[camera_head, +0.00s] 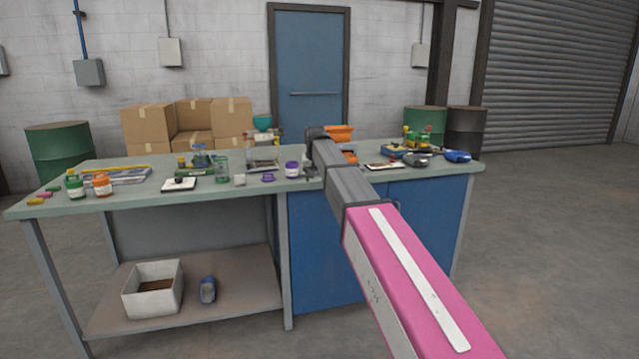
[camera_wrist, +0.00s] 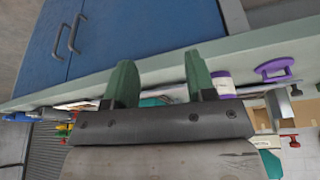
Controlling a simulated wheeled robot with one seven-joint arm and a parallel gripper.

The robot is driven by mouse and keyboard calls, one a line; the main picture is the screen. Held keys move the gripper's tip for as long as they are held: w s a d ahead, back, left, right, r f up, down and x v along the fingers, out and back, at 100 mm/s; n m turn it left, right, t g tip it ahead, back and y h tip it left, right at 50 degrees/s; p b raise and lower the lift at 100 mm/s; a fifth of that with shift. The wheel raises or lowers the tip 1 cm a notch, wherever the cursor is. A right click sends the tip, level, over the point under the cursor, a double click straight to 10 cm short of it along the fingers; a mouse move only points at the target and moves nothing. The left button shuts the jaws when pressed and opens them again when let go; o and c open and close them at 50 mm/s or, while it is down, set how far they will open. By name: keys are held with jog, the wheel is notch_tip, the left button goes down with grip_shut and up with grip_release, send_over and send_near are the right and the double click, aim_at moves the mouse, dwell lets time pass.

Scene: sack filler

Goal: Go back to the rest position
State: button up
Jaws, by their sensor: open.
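My gripper shows in the wrist view (camera_wrist: 160,80) with its two green fingers spread apart and nothing held between them. The worktable edge (camera_wrist: 160,68) passes behind the fingers in that tilted view. The gripper end there is small, dark and partly hidden by the arm. A jar with a purple band (camera_head: 292,169) stands just left of the arm; it also shows beside a finger in the wrist view (camera_wrist: 222,84). A purple handled piece (camera_head: 268,177) lies left of it.
The workbench (camera_head: 225,191) carries bottles, a clear jar (camera_head: 221,169), a stand with a green bowl (camera_head: 262,122) and orange bins (camera_head: 338,132). Blue cupboard doors (camera_head: 325,245) are below. A white box (camera_head: 153,288) sits on the lower shelf. The floor at right is clear.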

jog(key=s+d+f+g, duration=0.1)
jog(key=s+d+f, duration=0.55)
jog(key=f, duration=0.35)
jog(key=s+d+f+g, duration=0.1)
jog(key=s+d+f, duration=0.5)
jog(key=f, duration=0.4)
jog(key=s+d+f+g, duration=0.1)
jog(key=s+d+f, duration=0.3)
jog(key=s+f, duration=0.3)
jog(key=s+d+f, duration=0.4)
jog(key=s+f, duration=0.4)
jog(key=s, duration=0.6)
jog(key=shift+s+m+g, duration=0.3)
jog(key=shift+s+g, duration=0.1)
